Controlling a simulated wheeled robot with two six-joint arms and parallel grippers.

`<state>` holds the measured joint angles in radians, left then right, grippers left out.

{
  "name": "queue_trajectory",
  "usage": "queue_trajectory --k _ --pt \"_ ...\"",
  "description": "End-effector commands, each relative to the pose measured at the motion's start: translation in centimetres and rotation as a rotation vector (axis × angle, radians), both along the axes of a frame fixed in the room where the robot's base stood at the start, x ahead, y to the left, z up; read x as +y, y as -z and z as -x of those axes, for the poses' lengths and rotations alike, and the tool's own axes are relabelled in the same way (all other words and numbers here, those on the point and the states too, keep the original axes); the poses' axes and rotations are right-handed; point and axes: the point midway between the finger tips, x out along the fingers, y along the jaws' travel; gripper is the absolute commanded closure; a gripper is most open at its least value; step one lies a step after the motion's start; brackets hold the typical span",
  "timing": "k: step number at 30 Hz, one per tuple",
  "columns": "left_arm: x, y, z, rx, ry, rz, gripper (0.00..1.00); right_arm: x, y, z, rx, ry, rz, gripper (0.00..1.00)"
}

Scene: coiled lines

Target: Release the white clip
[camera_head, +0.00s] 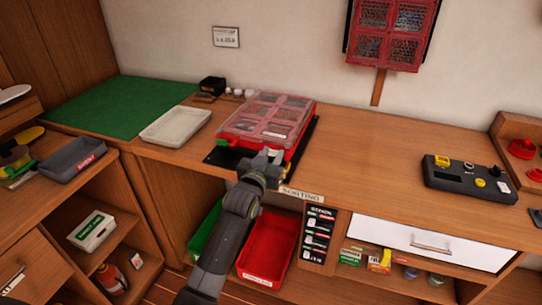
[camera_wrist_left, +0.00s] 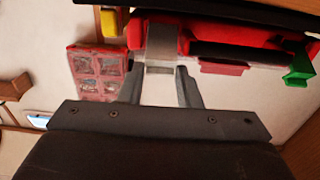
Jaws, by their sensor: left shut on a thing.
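A red case (camera_head: 268,122) with a clear compartmented lid lies on the wooden bench, and its red front edge also shows in the left wrist view (camera_wrist_left: 215,38). A pale grey-white clip (camera_wrist_left: 161,48) sits against this edge in the left wrist view. My left gripper (camera_head: 268,158) is at the front of the case, and its two fingers (camera_wrist_left: 160,80) are shut on the white clip. In the head view the gripper hides most of the clip. A red clip (camera_wrist_left: 222,68) and a green clip (camera_wrist_left: 299,66) are beside it. My right gripper is not in view.
A light tray (camera_head: 176,126) and a green mat (camera_head: 120,103) are left of the case. A black control box (camera_head: 468,181) stands at the right. Red (camera_head: 268,250) and green bins are below the bench.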

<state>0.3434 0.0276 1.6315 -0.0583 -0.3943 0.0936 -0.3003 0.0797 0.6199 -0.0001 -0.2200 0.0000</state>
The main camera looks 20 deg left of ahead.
Motion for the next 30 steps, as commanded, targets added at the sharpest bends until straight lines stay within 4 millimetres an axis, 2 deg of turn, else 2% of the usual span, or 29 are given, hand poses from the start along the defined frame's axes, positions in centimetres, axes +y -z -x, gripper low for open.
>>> queue_trajectory --k 9,20,21,26,30 --pt "0.0 0.9 0.3 -0.086 0.0 0.005 0.92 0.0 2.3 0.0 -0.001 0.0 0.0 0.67" --pt "0.0 0.6 0.4 -0.105 0.0 0.005 0.92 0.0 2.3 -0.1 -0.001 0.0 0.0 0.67" --pt "0.0 0.7 0.4 -0.105 0.0 0.005 0.68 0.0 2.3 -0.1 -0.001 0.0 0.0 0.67" --pt "0.0 0.6 0.4 -0.105 0.0 0.005 0.47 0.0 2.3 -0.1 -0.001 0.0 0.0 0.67" --pt "0.0 0.6 0.4 -0.105 0.0 0.005 0.47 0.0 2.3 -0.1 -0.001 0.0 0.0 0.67"
